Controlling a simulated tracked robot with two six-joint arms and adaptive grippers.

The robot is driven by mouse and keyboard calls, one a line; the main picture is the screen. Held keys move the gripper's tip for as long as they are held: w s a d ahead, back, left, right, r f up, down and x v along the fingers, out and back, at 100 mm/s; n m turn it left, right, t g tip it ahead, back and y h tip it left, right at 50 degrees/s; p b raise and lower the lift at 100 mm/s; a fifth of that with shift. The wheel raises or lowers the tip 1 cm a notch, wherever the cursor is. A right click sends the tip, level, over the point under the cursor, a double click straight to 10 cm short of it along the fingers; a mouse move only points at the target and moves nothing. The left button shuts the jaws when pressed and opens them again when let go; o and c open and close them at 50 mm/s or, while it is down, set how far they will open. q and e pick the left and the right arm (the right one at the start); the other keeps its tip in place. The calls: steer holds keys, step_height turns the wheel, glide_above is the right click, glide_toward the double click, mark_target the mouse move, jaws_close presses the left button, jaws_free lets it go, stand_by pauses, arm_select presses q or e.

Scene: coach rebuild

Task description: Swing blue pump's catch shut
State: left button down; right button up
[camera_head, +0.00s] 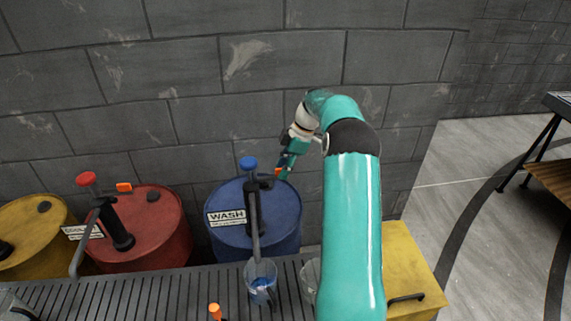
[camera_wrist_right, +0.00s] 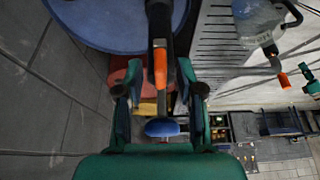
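The blue pump stands on the blue drum (camera_head: 272,222) beside a WASH label. Its blue knob (camera_head: 248,163) is on top, and its dark spout runs down toward a clear jug (camera_head: 260,278). The orange catch (camera_head: 278,171) sticks out to the right of the pump head. My right gripper (camera_head: 286,168) is beside the catch. In the right wrist view my right gripper (camera_wrist_right: 159,98) has its fingers apart. The orange catch (camera_wrist_right: 160,68) lies between and just beyond them, with no clear contact. The blue knob (camera_wrist_right: 162,128) shows between the fingers. I cannot make out my left gripper.
A red drum (camera_head: 170,225) with a red-knobbed pump (camera_head: 86,179) and a yellow drum (camera_head: 25,220) stand to the left. A slatted grey bench (camera_head: 150,297) runs in front. A yellow cabinet (camera_head: 405,255) is at right. The block wall (camera_head: 180,60) is close behind.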

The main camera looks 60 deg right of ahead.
steer(key=v, duration=0.8)
stand_by(0.4)
